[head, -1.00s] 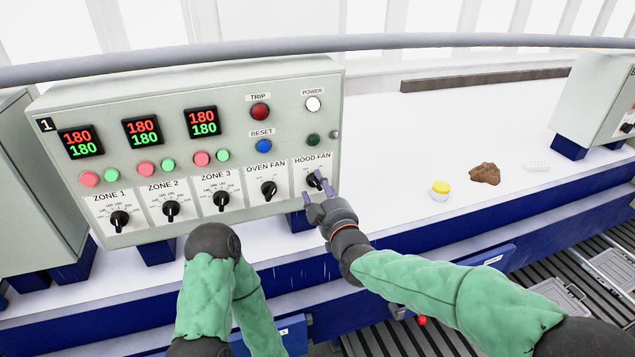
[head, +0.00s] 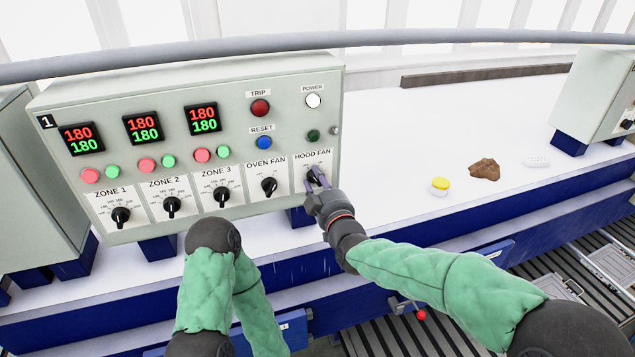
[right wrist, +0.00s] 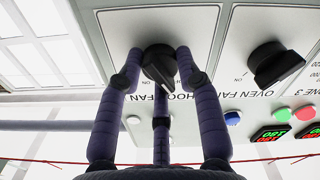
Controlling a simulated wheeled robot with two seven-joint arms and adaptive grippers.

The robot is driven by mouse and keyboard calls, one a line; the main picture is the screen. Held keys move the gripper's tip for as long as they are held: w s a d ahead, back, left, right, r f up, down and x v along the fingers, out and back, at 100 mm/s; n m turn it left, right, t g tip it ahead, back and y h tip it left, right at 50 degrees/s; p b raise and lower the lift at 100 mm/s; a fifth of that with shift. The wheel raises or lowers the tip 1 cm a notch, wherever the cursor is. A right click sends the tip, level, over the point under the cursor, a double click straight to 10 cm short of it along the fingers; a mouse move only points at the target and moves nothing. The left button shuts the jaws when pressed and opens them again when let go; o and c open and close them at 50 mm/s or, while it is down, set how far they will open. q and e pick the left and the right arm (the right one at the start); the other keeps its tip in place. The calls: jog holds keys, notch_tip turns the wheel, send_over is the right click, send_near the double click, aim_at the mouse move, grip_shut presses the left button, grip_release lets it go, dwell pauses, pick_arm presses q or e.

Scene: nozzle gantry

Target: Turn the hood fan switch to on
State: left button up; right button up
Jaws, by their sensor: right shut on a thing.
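The hood fan switch (head: 312,173) is a black rotary knob on a white plate at the lower right of the panel marked 1. My right gripper (head: 317,179) is at this knob, its fingers shut on it. In the right wrist view the black knob (right wrist: 159,64) sits between the purple fingers, with two on its sides and a third in front. The fingers hide part of the knob in the head view, so its exact angle is hard to read. My left arm shows, but its gripper does not.
The oven fan knob (head: 269,187) is close on the left, with the zone knobs beyond it. The blue reset button (head: 264,142) and dark green lamp (head: 313,136) are above. A yellow-lidded jar (head: 440,187) and brown lump (head: 484,169) lie on the bench to the right.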

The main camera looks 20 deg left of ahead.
jog(key=m+b, duration=0.2)
jog(key=b, duration=0.2)
jog(key=m+b, duration=0.3)
jog(key=b, duration=0.1)
jog(key=m+b, duration=0.3)
jog(key=b, duration=0.1)
jog(key=shift+f, duration=0.3)
jog(key=shift+r+m+b, duration=0.15)
jog(key=shift+m+b, duration=1.2)
jog(key=shift+m, duration=0.65)
jog(key=o, duration=1.1)
jog(key=shift+o, duration=0.2)
jog(key=shift+r, duration=0.15)
jog(key=shift+s+d, duration=0.1)
jog(key=shift+s, duration=0.05)
jog(key=v, duration=1.1)
jog(key=shift+s, duration=0.2)
